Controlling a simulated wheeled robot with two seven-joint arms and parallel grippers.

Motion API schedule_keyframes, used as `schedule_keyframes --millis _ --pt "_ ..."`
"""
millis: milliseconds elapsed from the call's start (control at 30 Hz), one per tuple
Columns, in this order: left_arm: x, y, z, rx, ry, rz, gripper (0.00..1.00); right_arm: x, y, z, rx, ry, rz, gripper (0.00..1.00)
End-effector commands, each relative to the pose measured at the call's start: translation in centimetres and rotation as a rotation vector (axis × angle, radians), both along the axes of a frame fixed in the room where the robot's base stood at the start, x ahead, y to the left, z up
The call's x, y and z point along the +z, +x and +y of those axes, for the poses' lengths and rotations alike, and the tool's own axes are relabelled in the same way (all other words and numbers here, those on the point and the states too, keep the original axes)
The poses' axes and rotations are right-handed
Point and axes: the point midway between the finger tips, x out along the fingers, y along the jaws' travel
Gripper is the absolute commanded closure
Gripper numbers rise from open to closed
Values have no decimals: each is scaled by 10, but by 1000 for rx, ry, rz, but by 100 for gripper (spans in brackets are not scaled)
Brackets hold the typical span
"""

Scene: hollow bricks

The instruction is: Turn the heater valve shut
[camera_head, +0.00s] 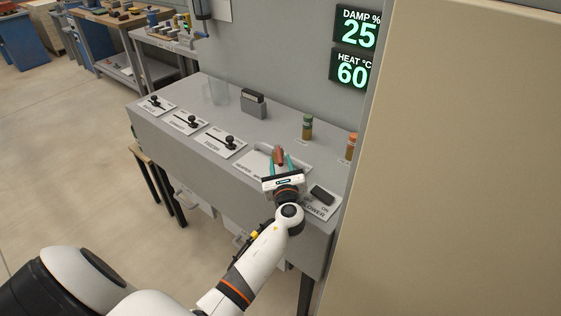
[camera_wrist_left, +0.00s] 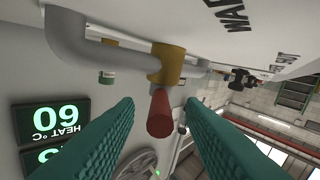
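The heater valve has a red lever handle (camera_wrist_left: 160,113) on a brass body (camera_wrist_left: 168,65) set in a grey pipe (camera_wrist_left: 82,38), seen in the left wrist view. In the head view the handle (camera_head: 278,153) shows reddish-brown above a white plate on the grey bench, its pipe largely hidden by my gripper. My left gripper (camera_head: 280,160) has its teal fingers apart, one on each side of the handle. In the wrist view gaps show between the handle and both fingers. The heat display (camera_head: 352,71) reads 60. My right gripper is not in view.
Several black-knobbed levers (camera_head: 229,143) stand on plates to the left. A blower switch (camera_head: 321,194) lies just right of my gripper. A green-capped jar (camera_head: 307,127) and an orange-capped jar (camera_head: 351,146) stand behind. A large beige panel (camera_head: 460,170) closes off the right side.

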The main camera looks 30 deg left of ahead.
Motion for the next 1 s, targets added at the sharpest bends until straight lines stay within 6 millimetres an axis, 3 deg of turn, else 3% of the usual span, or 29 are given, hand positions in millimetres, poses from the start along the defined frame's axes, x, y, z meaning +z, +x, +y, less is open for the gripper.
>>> schedule_keyframes --millis 400,633,1000 --pt "0 7 6 1 -2 0 64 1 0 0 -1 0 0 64" --pt "0 7 6 1 -1 -1 100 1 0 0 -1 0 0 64" --pt "1 6 7 -16 -1 -1 100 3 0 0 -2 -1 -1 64"
